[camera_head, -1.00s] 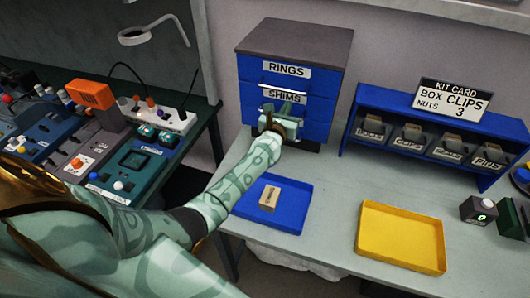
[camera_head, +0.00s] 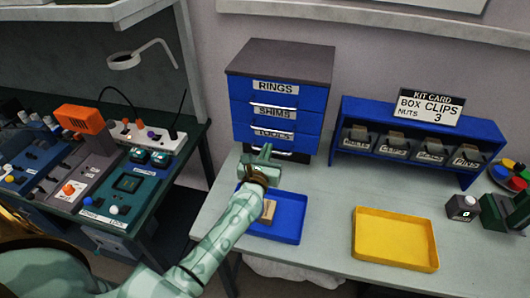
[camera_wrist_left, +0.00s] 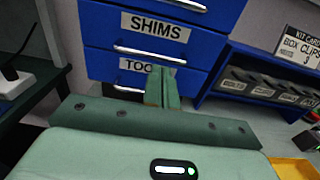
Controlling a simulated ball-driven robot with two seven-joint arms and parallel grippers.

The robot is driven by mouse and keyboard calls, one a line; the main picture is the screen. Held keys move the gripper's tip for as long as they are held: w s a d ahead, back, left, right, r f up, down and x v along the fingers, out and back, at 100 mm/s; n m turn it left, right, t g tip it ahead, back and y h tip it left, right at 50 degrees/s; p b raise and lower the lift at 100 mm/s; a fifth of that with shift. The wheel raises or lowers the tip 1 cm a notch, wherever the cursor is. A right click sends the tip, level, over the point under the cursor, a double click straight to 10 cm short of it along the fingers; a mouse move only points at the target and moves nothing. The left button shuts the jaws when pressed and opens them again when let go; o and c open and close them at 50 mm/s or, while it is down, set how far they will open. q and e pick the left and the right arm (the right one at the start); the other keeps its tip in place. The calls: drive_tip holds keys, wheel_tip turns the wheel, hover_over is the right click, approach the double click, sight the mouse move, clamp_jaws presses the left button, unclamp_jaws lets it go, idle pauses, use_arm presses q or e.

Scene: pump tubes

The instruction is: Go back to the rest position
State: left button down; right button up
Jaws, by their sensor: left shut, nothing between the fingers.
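My left gripper (camera_head: 262,155) is in front of the blue drawer cabinet, just above the blue tray (camera_head: 288,236). In the left wrist view its fingers (camera_wrist_left: 162,88) are together with nothing between them, in front of the lower drawers. The cabinet (camera_head: 283,98) has drawers labelled RINGS, SHIMS and a lower label partly hidden in the left wrist view. All the drawers that show look closed. The small tan box (camera_head: 268,212) lies in the blue tray, partly hidden by my arm. My right gripper is not in view.
A yellow tray (camera_head: 395,266) lies empty at the right front. A blue bin rack (camera_head: 487,135) with several labelled bins and a kit card (camera_head: 430,106) stands at the back. A counter box (camera_head: 462,207) is at the right. A bench with control panels (camera_head: 135,183) is on the left.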

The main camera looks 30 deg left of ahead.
use_arm(q)
drive_tip(key=s+d+m+g+h, duration=0.2)
drive_tip(key=s+d+m+h, duration=0.35)
drive_tip(key=m, duration=0.85)
drive_tip(key=s+d+m+g+h, duration=0.2)
drive_tip(key=s+d+m+h, duration=0.35)
drive_tip(key=m, duration=0.85)
drive_tip(key=s+a+m+g+y, duration=0.6)
drive_tip(key=s+a+m+y, duration=0.65)
drive_tip(key=s+m, duration=0.5)
drive_tip(key=s+d+f+g+h+b, duration=0.2)
drive_tip(key=f+b, duration=0.1)
drive_tip(key=f, duration=1.5)
drive_tip(key=s+d+f+g+h+b, duration=0.2)
drive_tip(key=s+f+b, duration=0.1)
drive_tip(key=f, duration=1.4)
drive_tip(key=s+f+n+g+h+b, duration=0.1)
drive_tip(key=s+f+n+g+b, duration=0.1)
drive_tip(key=s+f, duration=1.6)
drive_tip(key=n+b, duration=0.1)
drive_tip(key=b, duration=0.1)
drive_tip(key=shift+s+f+g+b, duration=0.3)
drive_tip(key=shift+b, duration=0.05)
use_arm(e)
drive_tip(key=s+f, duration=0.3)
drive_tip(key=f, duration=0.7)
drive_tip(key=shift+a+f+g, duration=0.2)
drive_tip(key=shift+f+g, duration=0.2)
